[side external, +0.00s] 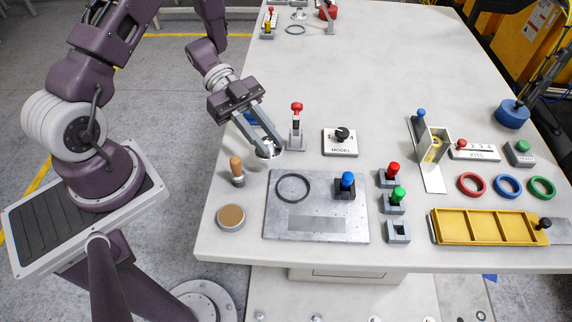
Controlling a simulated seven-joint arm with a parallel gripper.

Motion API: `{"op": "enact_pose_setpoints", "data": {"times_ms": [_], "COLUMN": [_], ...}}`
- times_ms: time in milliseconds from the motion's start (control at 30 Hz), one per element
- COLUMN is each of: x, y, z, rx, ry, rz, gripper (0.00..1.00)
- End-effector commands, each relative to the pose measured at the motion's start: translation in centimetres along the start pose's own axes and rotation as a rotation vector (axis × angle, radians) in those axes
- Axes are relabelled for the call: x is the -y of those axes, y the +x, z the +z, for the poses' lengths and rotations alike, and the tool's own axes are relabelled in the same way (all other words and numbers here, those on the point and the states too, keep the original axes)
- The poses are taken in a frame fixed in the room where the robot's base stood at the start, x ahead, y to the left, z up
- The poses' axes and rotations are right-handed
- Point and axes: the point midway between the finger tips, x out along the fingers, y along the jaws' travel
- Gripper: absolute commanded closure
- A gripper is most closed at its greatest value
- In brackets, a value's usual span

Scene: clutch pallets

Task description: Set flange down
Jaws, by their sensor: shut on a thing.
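My gripper (266,146) is over the left part of the table, behind the grey metal plate (316,255). Its fingers are shut on a small silvery part, which I take to be the flange (268,154). The fingers hide much of it. I cannot tell whether the flange touches the table or hangs just above it. The plate has a dark ring (293,187) at its back left and a blue-knobbed block (346,186) at its back right.
A red-knobbed lever (297,115) stands close right of my gripper. A wooden-topped peg (236,168) and a tan disc (231,216) are at front left. Red and green-knobbed blocks (392,178) stand right of the plate. A yellow tray (485,227) is at right. The table's back middle is clear.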

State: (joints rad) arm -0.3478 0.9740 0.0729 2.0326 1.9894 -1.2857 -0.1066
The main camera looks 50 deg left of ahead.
Motion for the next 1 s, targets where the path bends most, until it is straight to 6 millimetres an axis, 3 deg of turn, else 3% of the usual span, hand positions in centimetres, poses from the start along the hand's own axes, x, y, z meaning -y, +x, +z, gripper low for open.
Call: {"op": "enact_pose_setpoints", "data": {"times_ms": [100,200,267,467,1000], "x": [0.1,0.1,0.0,-0.3,-0.5], "y": [-3.3,-5.1,-5.9,-8.1,-4.7], "z": [-0.3,-0.5,-0.6,-1.6,7.5], "rx": [0.001,-0.001,0.005,0.104,0.136], "ry": [0.002,0.002,-0.008,-0.142,-0.189], "rz": [-0.003,-0.002,-0.019,-0.280,-0.345], "gripper": [1.00,1.00,1.00,1.00,1.00]}}
